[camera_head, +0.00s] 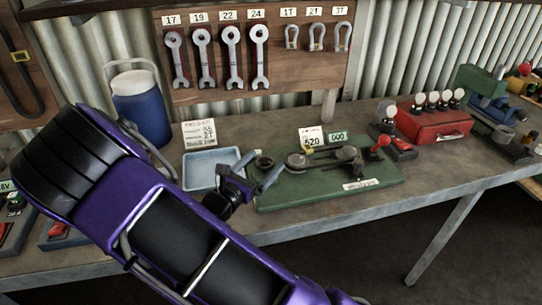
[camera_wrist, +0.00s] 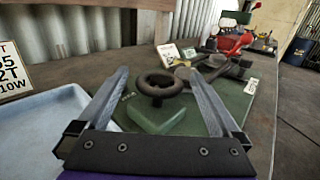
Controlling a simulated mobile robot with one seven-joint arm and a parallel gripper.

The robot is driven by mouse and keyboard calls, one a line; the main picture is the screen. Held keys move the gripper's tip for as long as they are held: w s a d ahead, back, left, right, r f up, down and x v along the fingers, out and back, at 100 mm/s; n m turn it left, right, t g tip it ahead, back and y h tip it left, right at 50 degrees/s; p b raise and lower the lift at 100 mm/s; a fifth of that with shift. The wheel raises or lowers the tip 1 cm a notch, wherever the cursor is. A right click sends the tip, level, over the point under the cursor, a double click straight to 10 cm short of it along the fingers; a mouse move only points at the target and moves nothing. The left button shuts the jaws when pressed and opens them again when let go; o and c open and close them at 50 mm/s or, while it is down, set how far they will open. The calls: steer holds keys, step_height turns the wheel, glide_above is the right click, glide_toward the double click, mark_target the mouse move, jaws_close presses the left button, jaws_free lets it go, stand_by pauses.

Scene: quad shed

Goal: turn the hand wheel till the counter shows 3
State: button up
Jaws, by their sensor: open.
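The hand wheel (camera_head: 263,163) is a small dark ring at the left end of a green board (camera_head: 380,177). In the wrist view the hand wheel (camera_wrist: 160,77) stands on a green block, centred ahead between my two fingers. My gripper (camera_head: 262,168) is open and empty, its fingers spread on either side of the wheel; I cannot tell whether they touch it. It also shows in the wrist view (camera_wrist: 158,76). The counter (camera_head: 338,137) is a small greenish display behind the board and seems to read 000. A white card (camera_head: 311,138) beside it reads 520.
A pale blue tray (camera_head: 198,179) lies left of the board, close to my gripper. A red-knobbed lever (camera_head: 381,142) and a red box (camera_head: 436,122) stand to the right. A blue jug (camera_head: 141,105) stands behind. Wrenches (camera_head: 259,57) hang on the wall board.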

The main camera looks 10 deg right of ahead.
mark_target(262, 156)
steer(key=shift+x, duration=2.1)
steer(key=c, duration=1.3)
steer(key=shift+c, duration=0.2)
steer(key=shift+t, duration=0.3)
steer(key=n+t+y, duration=0.1)
steer(key=y, duration=0.1)
steer(key=n+t+y, duration=0.1)
steer(key=n+y, duration=0.1)
steer(key=n+t+y, duration=0.1)
steer(key=y, duration=0.1)
steer(key=shift+w+a+n+t+p, duration=0.3)
steer(key=shift+a+n+t+p, duration=0.1)
steer(key=n+y, duration=0.2)
steer(key=y, duration=0.1)
steer(key=a+n+t+y, duration=0.1)
steer(key=n+y, duration=0.1)
steer(key=y, duration=0.1)
steer(key=shift+w+a+t, duration=0.15)
steer(key=shift+t, duration=0.15)
steer(key=shift+a+n+y, duration=0.1)
steer(key=shift+n+y, duration=0.2)
steer(key=shift+y, duration=0.2)
